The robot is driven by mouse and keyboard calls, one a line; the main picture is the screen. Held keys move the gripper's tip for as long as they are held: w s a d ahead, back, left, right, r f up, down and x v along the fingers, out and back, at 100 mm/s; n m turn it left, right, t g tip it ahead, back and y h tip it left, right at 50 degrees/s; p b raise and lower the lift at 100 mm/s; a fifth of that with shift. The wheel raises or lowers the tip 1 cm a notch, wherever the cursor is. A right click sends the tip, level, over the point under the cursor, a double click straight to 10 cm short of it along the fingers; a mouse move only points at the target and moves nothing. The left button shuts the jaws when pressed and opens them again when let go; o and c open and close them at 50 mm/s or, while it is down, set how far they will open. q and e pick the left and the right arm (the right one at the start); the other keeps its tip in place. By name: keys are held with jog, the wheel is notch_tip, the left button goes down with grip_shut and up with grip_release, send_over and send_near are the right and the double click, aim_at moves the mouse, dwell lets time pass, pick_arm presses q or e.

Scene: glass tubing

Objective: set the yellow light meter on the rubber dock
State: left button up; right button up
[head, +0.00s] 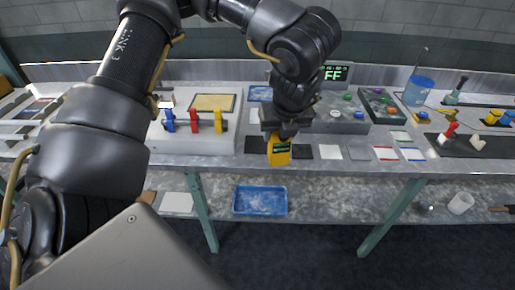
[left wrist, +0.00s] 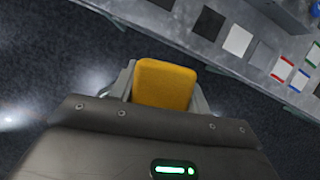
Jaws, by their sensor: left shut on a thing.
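The yellow light meter (head: 279,154) hangs upright in my left gripper (head: 281,136), with a dark display band near its top. It shows at the front edge of the bench in the head view. In the left wrist view the gripper's fingers flank the yellow meter (left wrist: 165,82), with dark floor behind it. Two flat dark squares lie by the bench's front edge: one right of the meter (head: 302,151), also in the left wrist view (left wrist: 207,22), and one partly hidden left of it. I cannot tell which is the rubber dock. My right gripper is out of view.
Right of the dark squares lie a white square (head: 330,152), a grey one (head: 358,153), and red- and blue-edged ones. A pale block with red, blue and yellow handles (head: 194,122) stands left. A grey button block (head: 340,120) stands behind. A blue tray (head: 260,200) sits on the lower shelf.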

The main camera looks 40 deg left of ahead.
pick_arm(q)
jog(key=m, duration=0.1)
jog(key=a+m+h, duration=0.1)
jog(key=m, duration=0.1)
jog(key=m+t, duration=0.1)
jog(key=m, duration=0.1)
jog(key=shift+w+a+f+h+b, duration=0.1)
jog(key=shift+w+a+h+b, duration=0.3)
jog(key=w+a+f+m+g+h+b, duration=0.1)
jog(key=w+a+f+m+h+b, duration=0.15)
jog(key=w+a+m+h, duration=0.75)
jog(key=a+f+m+y+p, duration=0.1)
jog(key=f, duration=0.2)
jog(key=w+a+f+m+y+p, duration=0.1)
jog(key=a+f+m+y, duration=0.1)
jog(key=f, duration=0.1)
jog(key=w+a+f+m+y+p, duration=0.1)
jog(key=f+m, duration=0.1)
jog(key=f, duration=0.1)
jog(key=shift+a+f+y, duration=0.15)
jog(key=shift+a+y, duration=0.2)
jog(key=shift+y, duration=0.05)
jog(key=shift+s+d, duration=0.1)
